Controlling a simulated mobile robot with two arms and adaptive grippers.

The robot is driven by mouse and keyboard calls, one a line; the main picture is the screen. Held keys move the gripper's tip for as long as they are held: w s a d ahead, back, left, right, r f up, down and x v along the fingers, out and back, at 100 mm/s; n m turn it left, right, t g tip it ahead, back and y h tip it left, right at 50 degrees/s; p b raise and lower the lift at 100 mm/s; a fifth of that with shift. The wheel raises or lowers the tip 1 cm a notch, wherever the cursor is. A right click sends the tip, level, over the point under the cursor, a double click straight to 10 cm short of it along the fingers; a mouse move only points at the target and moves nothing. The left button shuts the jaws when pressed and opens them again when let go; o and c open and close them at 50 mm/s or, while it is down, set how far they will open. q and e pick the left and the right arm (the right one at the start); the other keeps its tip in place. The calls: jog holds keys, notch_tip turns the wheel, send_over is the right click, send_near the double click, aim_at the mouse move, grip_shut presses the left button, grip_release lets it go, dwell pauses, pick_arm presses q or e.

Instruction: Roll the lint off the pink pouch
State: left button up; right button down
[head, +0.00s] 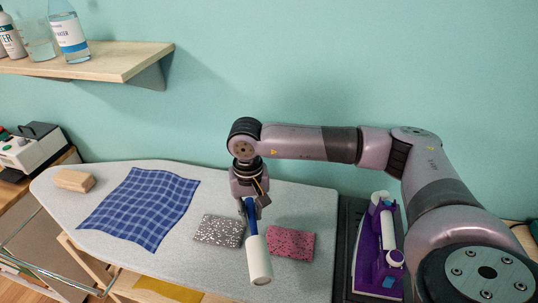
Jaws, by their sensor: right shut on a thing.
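The pink pouch (292,243) lies flat on the grey ironing board, near its front edge, with dark specks on it. My right gripper (252,204) points down above the board and is shut on the blue handle of the lint roller (259,262). The roller's white cylinder hangs tilted toward the front, just left of the pink pouch in the picture. I cannot tell whether the roller touches the board. A dark grey pouch (218,231) with white specks lies to the left of the roller. My left gripper is not in view.
The ironing board (110,175) also bears a blue checked cloth (145,205) and a wooden block (74,181). A purple and white device (378,250) stands right of the board. A wooden shelf (120,62) with bottles is on the wall at upper left.

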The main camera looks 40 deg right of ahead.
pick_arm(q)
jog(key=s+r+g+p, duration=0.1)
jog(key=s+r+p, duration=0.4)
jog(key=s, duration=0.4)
pick_arm(e)
jog(key=w+d+r+m, duration=0.3)
jog(key=w+d+m, duration=0.1)
jog(key=d, duration=0.7)
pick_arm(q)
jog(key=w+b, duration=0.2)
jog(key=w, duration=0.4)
pick_arm(e)
jog(key=shift+m, duration=0.3)
jog(key=f, duration=0.2)
jog(key=f+b, duration=0.1)
jog(key=f, duration=0.1)
jog(key=w+f+b, duration=0.1)
jog(key=f, duration=0.1)
jog(key=shift+d+f, duration=0.1)
jog(key=shift+d, duration=0.2)
jog(key=shift+f+b, duration=0.3)
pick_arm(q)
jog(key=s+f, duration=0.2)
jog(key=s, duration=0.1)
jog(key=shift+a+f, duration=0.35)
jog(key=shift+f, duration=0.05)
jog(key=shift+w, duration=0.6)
